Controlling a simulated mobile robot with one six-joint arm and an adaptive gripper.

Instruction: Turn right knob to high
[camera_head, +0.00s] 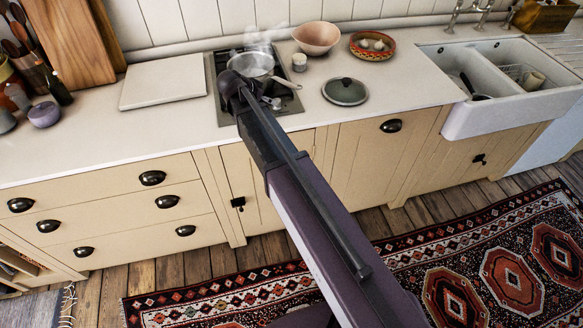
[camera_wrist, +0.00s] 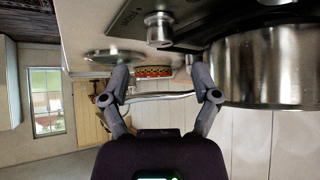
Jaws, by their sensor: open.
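A silver cylindrical knob (camera_wrist: 160,28) stands on the dark cooktop panel in the upper middle of the wrist view, which looks turned over. A small part of what looks like a second knob (camera_wrist: 277,2) shows at the top edge, so the first appears to be the right knob. My gripper (camera_wrist: 161,84) is open and empty, its fingers spread wide, with the knob seen beyond and between them, apart from both. In the head view my arm covers part of the cooktop (camera_head: 226,107), and the fingers are hard to make out. The knob's setting is unreadable.
A steaming steel pot (camera_head: 252,65) sits on the cooktop; in the wrist view the pot (camera_wrist: 265,70) is close to one finger, with a handle behind the fingers. A lid (camera_head: 345,91), a small jar (camera_head: 299,62) and a pink bowl (camera_head: 316,37) stand to the right.

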